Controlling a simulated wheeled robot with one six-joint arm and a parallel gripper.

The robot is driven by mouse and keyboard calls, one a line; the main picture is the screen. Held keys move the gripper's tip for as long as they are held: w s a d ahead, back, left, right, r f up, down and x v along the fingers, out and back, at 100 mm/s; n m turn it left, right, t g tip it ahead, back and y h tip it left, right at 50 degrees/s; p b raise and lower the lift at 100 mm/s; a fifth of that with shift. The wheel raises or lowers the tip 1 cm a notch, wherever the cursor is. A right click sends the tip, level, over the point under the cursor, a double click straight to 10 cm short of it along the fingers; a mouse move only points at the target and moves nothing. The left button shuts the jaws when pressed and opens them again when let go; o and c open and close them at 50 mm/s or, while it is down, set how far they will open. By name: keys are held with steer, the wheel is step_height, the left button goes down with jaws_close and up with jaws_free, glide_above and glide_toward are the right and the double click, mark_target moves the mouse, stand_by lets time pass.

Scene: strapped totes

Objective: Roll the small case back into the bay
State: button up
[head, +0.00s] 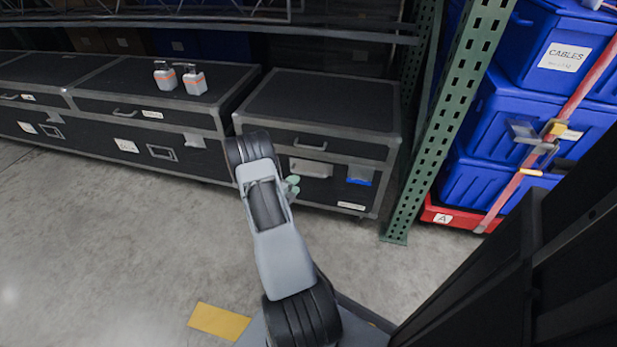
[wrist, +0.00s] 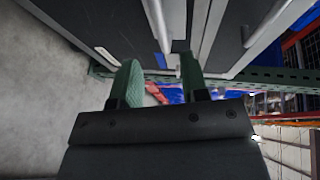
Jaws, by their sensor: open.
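The small case (head: 320,100) is a black case with grey edging. It stands on the floor between a row of longer cases and a green rack post. Its front carries a dark handle, a pale grey plate or handle (head: 311,168), a blue label (head: 359,176) and a white label. My gripper (head: 292,186) is in front of the case's left front, partly hidden behind my arm. In the wrist view, my gripper (wrist: 160,80) has its two green fingers apart with nothing between them. The case front (wrist: 115,25) lies just beyond the fingertips; I cannot tell whether they touch it.
The green perforated post (head: 448,115) stands close on the right. Strapped blue totes (head: 495,110) on a red one are beyond it. The concrete floor in front is clear.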

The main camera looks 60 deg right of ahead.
mark_target(309, 174)
steer(key=d+b, duration=0.1)
steer(key=d, duration=0.2)
steer(key=d+f, duration=0.1)
steer(key=d, duration=0.2)
steer(key=s+d+b, duration=0.1)
steer(key=d, duration=0.2)
steer(key=shift+d+f+b, duration=0.15)
steer(key=shift+f+b, duration=0.2)
jaws_close()
steer(key=shift+w, duration=0.1)
